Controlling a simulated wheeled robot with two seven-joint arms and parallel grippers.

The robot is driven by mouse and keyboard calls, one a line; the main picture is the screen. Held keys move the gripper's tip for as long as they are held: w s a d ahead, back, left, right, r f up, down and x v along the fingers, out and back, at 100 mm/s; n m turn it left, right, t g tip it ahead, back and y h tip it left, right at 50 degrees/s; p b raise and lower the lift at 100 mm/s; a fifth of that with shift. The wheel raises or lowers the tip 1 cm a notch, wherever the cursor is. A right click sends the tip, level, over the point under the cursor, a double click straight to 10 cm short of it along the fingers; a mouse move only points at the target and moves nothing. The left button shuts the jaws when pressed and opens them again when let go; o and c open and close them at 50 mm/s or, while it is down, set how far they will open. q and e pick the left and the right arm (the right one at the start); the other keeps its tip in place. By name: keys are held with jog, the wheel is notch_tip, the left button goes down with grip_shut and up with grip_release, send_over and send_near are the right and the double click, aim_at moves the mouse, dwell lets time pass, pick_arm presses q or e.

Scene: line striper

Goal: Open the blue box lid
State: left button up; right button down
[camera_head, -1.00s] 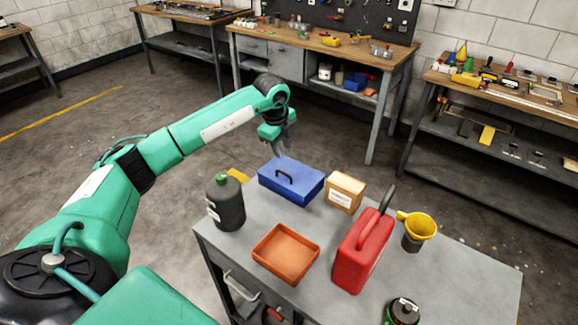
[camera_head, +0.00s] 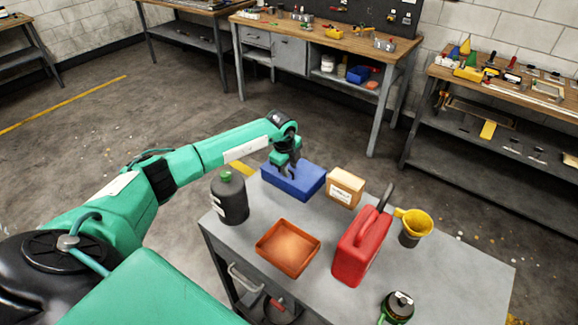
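The blue box (camera_head: 302,184) sits at the far left part of the grey cart top, and its lid looks closed. Its dark handle is mostly hidden behind my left gripper. My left gripper (camera_head: 288,176) points down over the box's lid at the handle. Its dark fingers are small in the picture, and I cannot tell whether they are apart or shut on the handle. My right gripper is not in view.
On the grey cart top (camera_head: 431,285) stand a dark bottle with a green cap (camera_head: 230,199), an orange tray (camera_head: 288,249), a cardboard box (camera_head: 345,188), a red can (camera_head: 362,247), a yellow funnel (camera_head: 416,223) and a dark green-trimmed bottle (camera_head: 398,307). Workbenches stand behind.

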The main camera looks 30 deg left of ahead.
pick_arm(q)
grip_shut()
jog(key=shift+r, duration=0.15)
